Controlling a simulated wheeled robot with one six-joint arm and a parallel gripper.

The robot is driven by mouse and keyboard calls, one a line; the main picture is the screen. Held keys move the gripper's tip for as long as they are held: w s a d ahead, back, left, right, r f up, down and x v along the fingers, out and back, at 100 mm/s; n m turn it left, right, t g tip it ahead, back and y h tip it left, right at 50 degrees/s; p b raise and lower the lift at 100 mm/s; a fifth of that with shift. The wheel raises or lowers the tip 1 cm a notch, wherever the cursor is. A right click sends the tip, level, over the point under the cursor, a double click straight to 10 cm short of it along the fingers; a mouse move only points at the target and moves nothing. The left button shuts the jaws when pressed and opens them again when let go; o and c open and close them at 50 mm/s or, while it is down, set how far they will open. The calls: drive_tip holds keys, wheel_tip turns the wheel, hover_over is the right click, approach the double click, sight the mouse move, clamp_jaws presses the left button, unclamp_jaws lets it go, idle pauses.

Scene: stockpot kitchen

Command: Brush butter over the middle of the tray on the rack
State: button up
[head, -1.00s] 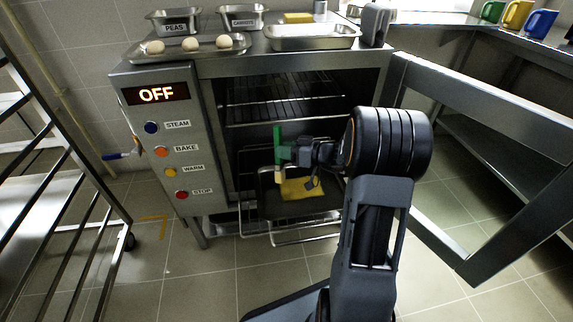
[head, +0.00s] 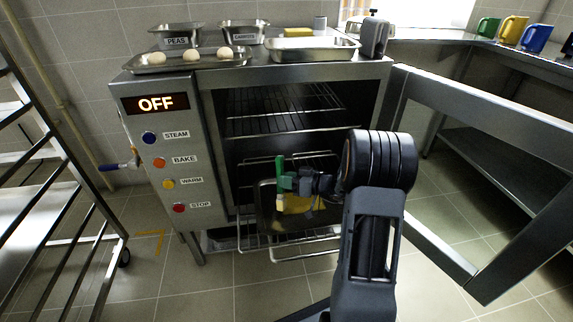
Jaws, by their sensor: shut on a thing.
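My gripper (head: 284,183) is shut on a brush with a green handle (head: 280,163). The brush stands upright, its pale bristles (head: 280,203) pointing down at the left part of the dark tray (head: 264,193). I cannot tell whether the bristles touch the tray. The tray sits on the pulled-out lower rack (head: 288,258) of the open oven. A yellow patch (head: 298,204) covers the tray's middle, just right of the bristles. My arm hides the tray's right side.
The oven door (head: 480,105) stands open at the right. An empty upper rack (head: 280,110) is inside the oven. A trolley (head: 50,215) stands left. The display reads OFF.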

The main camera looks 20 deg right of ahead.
drive_tip(key=d+p, duration=0.4)
drive_tip(key=a+f+b, duration=0.1)
drive_tip(key=a+b, duration=0.2)
drive_tip(key=a, duration=0.1)
wheel_tip(320, 180, up, 8)
drive_tip(key=p, duration=0.2)
idle(0.7)
